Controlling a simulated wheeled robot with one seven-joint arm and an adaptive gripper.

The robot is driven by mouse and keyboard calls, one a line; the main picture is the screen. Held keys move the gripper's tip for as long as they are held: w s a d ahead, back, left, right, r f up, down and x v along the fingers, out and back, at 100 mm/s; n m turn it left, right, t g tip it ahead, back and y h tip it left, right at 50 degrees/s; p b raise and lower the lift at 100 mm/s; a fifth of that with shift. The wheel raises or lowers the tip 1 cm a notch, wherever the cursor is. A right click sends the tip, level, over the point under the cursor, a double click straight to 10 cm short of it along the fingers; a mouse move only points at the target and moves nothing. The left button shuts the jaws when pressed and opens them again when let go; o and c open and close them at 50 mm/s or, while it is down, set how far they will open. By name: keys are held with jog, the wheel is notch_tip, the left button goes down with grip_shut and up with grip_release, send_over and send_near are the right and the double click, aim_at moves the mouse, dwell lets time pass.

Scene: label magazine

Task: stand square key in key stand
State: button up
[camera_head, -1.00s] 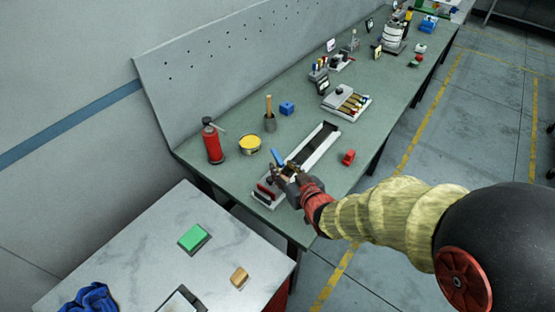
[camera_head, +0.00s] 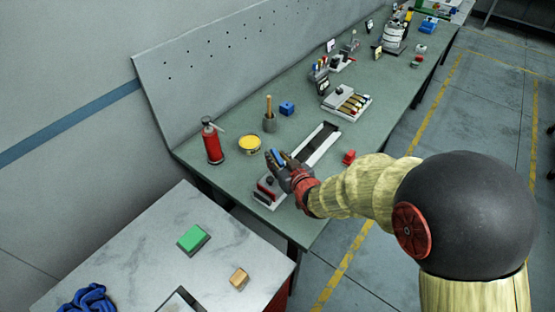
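My gripper (camera_head: 281,163) is over the near end of the green bench, above a long pale rail with a dark channel (camera_head: 318,145). A small blue piece (camera_head: 278,156) shows at its fingertips; I cannot tell whether it is held or lies behind them. The finger gap is too small to read. A pale block with red and dark parts (camera_head: 268,190) sits just below and left of the gripper. I cannot make out a square key for certain. I cannot tell which fixture is the key stand; a small rack with coloured pieces (camera_head: 319,68) stands farther back.
A red extinguisher (camera_head: 213,143), a yellow-topped tin (camera_head: 249,144), a grey pot with a wooden handle (camera_head: 269,122) and a blue block (camera_head: 287,108) stand left of the rail. A red block (camera_head: 348,157) is at its right. A pale tray (camera_head: 347,102) lies beyond.

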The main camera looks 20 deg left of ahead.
jog(key=c, duration=0.6)
grip_shut()
